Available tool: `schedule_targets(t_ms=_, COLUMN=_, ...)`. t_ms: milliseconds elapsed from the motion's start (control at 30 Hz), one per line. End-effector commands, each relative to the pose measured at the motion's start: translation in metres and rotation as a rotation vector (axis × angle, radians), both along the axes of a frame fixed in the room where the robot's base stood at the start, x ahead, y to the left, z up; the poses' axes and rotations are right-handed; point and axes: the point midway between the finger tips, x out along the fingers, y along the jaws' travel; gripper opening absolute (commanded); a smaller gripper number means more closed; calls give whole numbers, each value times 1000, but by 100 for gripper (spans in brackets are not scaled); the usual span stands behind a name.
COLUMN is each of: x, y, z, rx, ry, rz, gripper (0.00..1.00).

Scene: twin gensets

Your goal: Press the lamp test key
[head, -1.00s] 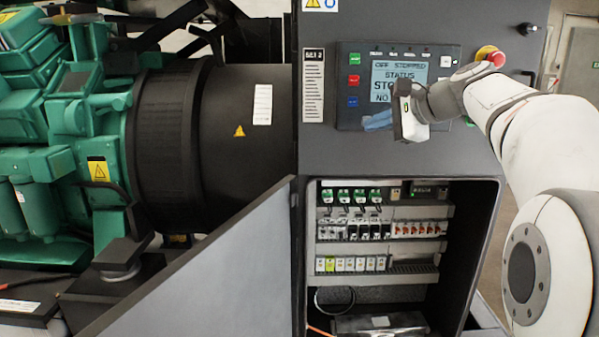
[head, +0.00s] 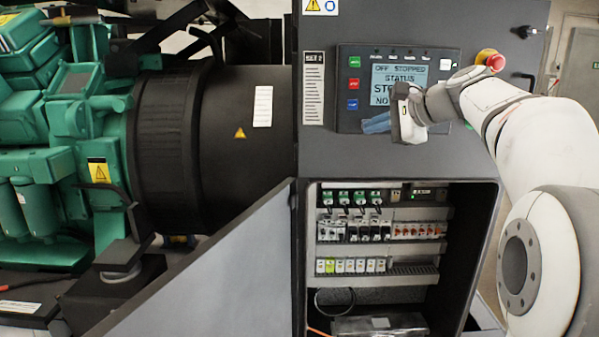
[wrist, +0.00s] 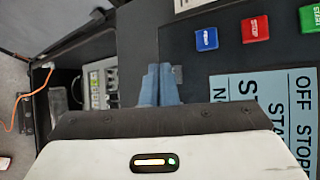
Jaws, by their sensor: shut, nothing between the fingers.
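The control panel (head: 398,54) on the grey cabinet has a lit screen (head: 399,80) reading "OFF STOPPED" and "STATUS". At the screen's left are a green key (head: 354,62), a red key (head: 353,84) and a blue key (head: 352,104); a pale key (head: 445,64) is at its upper right. Their lettering is too small for me to tell which is lamp test. The wrist view also shows the blue key (wrist: 206,39) and red key (wrist: 255,28). My gripper (head: 374,125) is shut and empty, its blue fingers near the panel's lower edge. My wrist hides part of the screen and lower right panel.
A red emergency stop (head: 490,59) sits right of the panel, close to my arm. Below, an open cabinet bay (head: 381,280) holds breakers and wiring, with its grey door (head: 205,275) swung left. A green engine (head: 45,120) stands at the left.

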Motion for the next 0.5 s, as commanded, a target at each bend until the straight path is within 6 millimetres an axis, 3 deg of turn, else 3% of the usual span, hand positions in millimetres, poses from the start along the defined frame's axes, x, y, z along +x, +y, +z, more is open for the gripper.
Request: schedule_targets(t_ms=500, x=6, y=0, z=1, rx=0, ry=0, rz=0, gripper=0)
